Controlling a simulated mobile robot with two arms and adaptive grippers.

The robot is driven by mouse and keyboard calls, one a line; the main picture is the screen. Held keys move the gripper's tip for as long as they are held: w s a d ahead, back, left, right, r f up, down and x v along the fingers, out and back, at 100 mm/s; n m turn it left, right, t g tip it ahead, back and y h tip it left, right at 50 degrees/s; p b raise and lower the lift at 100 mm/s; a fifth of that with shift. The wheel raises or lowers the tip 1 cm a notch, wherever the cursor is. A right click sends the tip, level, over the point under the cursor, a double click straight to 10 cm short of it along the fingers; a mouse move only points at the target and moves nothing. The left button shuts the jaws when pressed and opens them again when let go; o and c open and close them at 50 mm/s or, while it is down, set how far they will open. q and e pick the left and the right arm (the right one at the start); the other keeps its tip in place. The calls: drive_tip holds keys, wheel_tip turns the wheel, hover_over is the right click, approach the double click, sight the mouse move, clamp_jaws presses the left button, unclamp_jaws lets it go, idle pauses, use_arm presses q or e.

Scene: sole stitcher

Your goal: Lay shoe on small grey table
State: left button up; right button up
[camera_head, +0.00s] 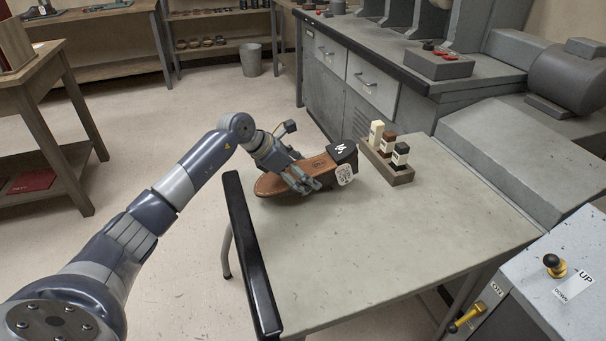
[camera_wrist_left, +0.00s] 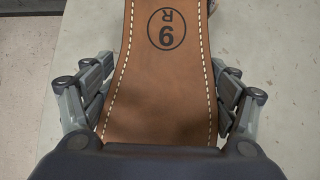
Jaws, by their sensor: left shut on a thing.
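A brown leather shoe (camera_head: 281,184) with a dark heel is over the far left part of the small grey table (camera_head: 370,240). It lies with its stitched sole facing up, and its heel end points right. My left gripper (camera_head: 306,184) is shut on the shoe around its middle. In the left wrist view the fingers (camera_wrist_left: 160,95) sit on both sides of the sole (camera_wrist_left: 165,85), which bears a circled number and an R. I cannot tell whether the shoe touches the tabletop. My right gripper is not in view.
A wooden holder (camera_head: 402,176) with several small bottles stands on the table just right of the heel. A black bar (camera_head: 250,255) runs along the table's left edge. A grey machine box with a lever (camera_head: 553,262) is at the right. The table's front half is clear.

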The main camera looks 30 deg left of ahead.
use_arm(q)
drive_tip(key=o, duration=1.3)
drive_tip(key=shift+o, duration=0.2)
drive_tip(key=shift+f, duration=0.1)
drive_tip(key=shift+s, duration=0.1)
